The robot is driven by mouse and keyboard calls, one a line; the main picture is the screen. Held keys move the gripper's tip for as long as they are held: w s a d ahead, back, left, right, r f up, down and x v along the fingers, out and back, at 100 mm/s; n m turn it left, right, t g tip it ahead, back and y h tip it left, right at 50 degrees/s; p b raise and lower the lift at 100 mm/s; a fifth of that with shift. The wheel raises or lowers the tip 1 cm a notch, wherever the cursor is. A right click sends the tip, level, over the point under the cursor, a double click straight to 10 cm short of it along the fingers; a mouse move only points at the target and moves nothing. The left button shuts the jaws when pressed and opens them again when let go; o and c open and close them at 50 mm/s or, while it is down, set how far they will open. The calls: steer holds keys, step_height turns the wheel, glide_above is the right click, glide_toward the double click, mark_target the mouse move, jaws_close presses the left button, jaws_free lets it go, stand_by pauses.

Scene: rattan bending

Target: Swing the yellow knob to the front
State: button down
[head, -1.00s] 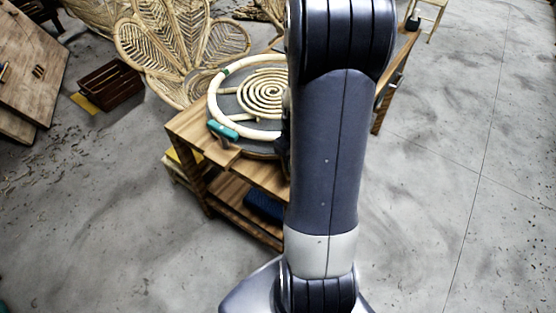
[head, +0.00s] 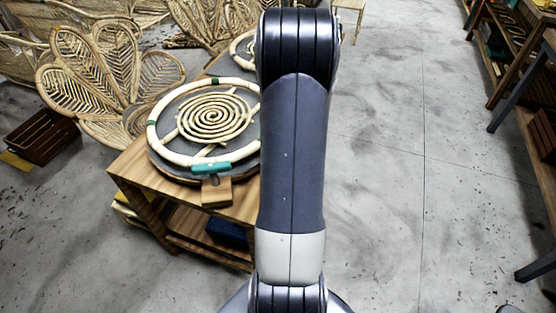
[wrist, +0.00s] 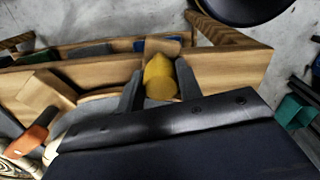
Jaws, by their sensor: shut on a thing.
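The yellow knob (wrist: 159,78) stands between the two fingers of my gripper (wrist: 160,84) in the wrist view, which are shut on it. A wooden block (wrist: 163,46) sits just beyond the knob. In the head view my arm covers both the gripper and the yellow knob. The grey round turntable (head: 166,158) lies on the wooden table, with a pale rattan ring (head: 153,136) and a spiral on it. A teal knob (head: 211,168) on a wooden block is at its near edge. An orange knob (wrist: 30,140) is at lower left in the wrist view.
The wooden table (head: 128,172) has a lower shelf with a dark blue item (head: 226,232). A woven rattan chair back (head: 105,75) stands behind it at left. A brown crate (head: 42,135) is on the floor. Workbenches line the right; the floor between is clear.

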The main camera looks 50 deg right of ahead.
steer(key=w+d+n, duration=0.2)
steer(key=d+n, duration=0.1)
steer(key=d, duration=0.5)
steer(key=shift+w+p, duration=0.15)
steer(key=shift+p, duration=0.15)
steer(key=c, duration=1)
jaws_free()
steer(key=shift+o, duration=0.2)
steer(key=shift+r, duration=0.1)
step_height(320, 180, up, 11)
